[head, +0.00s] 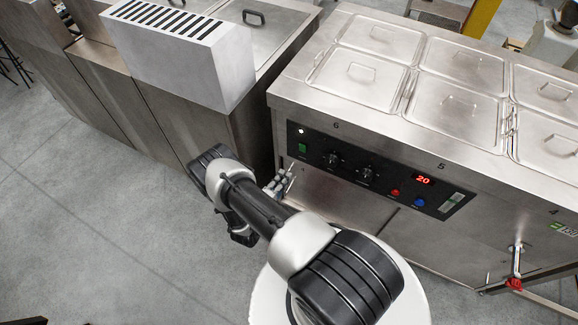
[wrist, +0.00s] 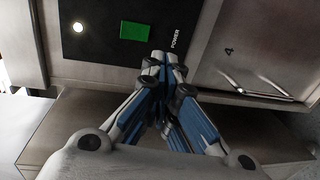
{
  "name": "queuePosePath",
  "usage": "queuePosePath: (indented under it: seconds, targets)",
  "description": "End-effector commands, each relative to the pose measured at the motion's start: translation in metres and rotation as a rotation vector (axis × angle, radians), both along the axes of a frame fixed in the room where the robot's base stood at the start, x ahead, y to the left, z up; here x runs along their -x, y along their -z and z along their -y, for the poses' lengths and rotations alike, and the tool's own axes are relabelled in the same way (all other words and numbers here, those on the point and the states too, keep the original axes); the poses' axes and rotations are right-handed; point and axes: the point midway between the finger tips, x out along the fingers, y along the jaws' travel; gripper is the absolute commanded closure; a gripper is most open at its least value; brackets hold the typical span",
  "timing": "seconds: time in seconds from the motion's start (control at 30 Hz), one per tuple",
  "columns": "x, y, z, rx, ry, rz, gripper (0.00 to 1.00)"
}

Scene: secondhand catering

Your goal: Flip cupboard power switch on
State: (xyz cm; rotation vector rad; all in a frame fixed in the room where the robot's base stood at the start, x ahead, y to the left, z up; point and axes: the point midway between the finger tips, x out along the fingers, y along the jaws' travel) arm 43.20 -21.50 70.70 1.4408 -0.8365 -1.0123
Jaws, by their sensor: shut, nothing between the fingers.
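The green power switch (head: 302,148) sits at the left end of the black control panel (head: 352,166) on the steel cupboard's front. In the wrist view the green switch (wrist: 135,31) is beside the word POWER, with a lit white lamp (wrist: 78,28) to its left. The lamp also shows in the head view (head: 301,131). My gripper (head: 290,170) is shut and empty, just below the switch. In the wrist view its fingertips (wrist: 164,62) are close under the switch, a little to its right. I cannot tell whether they touch the panel.
Two dark knobs, a red button (head: 395,192), a blue button (head: 420,202) and a red display reading 20 (head: 424,180) are further right on the panel. Lidded pans (head: 359,73) fill the top. A steel unit (head: 215,120) stands left. A red-handled tap (head: 515,284) juts out at lower right.

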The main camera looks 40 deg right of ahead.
Motion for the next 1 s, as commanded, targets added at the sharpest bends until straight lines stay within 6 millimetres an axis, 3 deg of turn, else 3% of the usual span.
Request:
queuePosePath:
  seconds: [0.1, 0.3, 0.87, 1.0]
  targets:
    - [0.007, 0.002, -0.020, 0.001, -0.006, -0.002, 1.00]
    - [0.013, 0.004, -0.033, 0.000, -0.002, -0.001, 1.00]
    - [0.014, 0.004, -0.033, 0.000, -0.001, -0.001, 1.00]
    - [-0.001, -0.001, -0.036, -0.040, -0.006, 0.026, 1.00]
